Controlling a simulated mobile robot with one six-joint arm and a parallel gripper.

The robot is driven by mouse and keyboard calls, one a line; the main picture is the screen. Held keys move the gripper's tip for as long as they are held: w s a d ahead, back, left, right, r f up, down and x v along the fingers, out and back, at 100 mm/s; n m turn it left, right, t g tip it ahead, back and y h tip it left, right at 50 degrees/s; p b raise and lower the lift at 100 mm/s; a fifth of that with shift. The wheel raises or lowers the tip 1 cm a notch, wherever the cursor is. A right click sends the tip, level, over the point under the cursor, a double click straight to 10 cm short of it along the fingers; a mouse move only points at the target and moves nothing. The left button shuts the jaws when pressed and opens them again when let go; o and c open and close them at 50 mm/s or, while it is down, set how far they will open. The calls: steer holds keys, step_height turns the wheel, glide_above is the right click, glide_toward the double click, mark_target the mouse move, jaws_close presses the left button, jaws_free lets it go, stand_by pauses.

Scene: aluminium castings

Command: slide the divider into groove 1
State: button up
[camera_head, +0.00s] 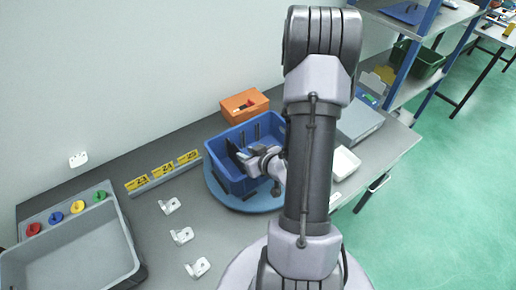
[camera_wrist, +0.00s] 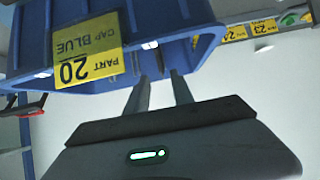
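A blue crate (camera_head: 222,172) stands on a round blue turntable (camera_head: 216,193) on the bench, with dark upright strips on its inner far wall. In the wrist view, the crate (camera_wrist: 186,14) fills the top and carries a yellow label reading PART 20, CAP BLUE. My gripper (camera_head: 246,161) reaches over the crate's near right side. A dark thin panel (camera_head: 233,148), probably the divider, stands tilted beside its fingertips. Groove numbers are not readable.
An orange bin (camera_head: 243,106) stands behind the crate. Yellow number tags (camera_head: 163,171) and several white brackets (camera_head: 181,236) lie to the left, beside a large grey tray (camera_head: 124,262). A white tray (camera_head: 345,161) sits right of my arm.

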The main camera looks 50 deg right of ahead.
steer(key=shift+s+a+r+p, duration=0.15)
steer(key=shift+s+r+p, duration=0.2)
steer(key=shift+r+p, duration=0.5)
steer(key=p+v, duration=0.3)
steer(key=p, duration=0.1)
steer(key=p+v, duration=0.2)
steer(key=p, duration=0.2)
steer(key=shift+s+a+f, duration=0.15)
steer(key=shift+s+f, duration=0.05)
steer(key=shift+s, duration=0.35)
